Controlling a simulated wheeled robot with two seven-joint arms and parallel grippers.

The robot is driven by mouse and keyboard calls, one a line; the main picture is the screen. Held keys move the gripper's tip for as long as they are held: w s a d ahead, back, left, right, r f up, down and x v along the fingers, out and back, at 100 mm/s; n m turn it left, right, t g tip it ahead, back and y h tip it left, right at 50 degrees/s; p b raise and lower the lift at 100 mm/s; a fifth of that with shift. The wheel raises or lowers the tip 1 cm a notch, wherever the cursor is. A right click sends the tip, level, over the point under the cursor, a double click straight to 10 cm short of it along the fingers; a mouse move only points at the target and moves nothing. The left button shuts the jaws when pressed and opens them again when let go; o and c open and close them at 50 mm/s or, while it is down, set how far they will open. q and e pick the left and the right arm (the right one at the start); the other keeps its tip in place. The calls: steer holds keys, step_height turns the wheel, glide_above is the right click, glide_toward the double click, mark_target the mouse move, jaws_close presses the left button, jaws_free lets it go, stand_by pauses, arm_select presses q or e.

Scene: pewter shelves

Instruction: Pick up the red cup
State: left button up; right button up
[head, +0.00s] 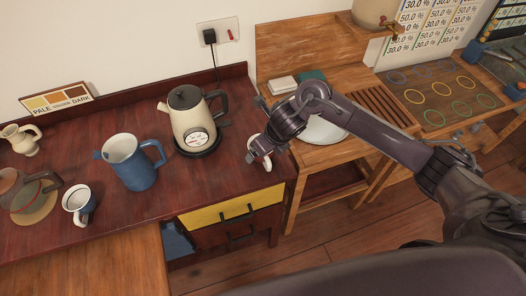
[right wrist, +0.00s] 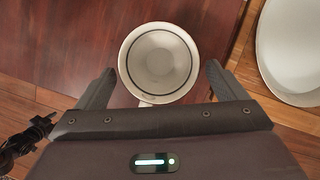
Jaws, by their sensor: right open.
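A cup (right wrist: 158,60) with a pale inside and a dark line below its rim stands upright on the dark red counter, near the counter's right end. Its handle points down in the right wrist view. In the head view the cup (head: 266,164) is mostly hidden behind my right gripper, and I cannot make out a red outside. My right gripper (right wrist: 160,74) is open, with one finger on each side of the cup. I cannot tell whether the fingers touch it. My left gripper is not in view.
A cream kettle (head: 193,135) stands left of the cup, then a blue pitcher (head: 133,165) and a blue-and-white mug (head: 77,203). A white plate (head: 322,132) lies on the wooden stand at right. A yellow drawer (head: 215,213) is below the counter edge.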

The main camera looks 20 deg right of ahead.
steer(key=shift+w+f, duration=0.2)
steer(key=shift+f, duration=0.3)
steer(key=c, duration=1.1)
steer(key=shift+r, duration=0.15)
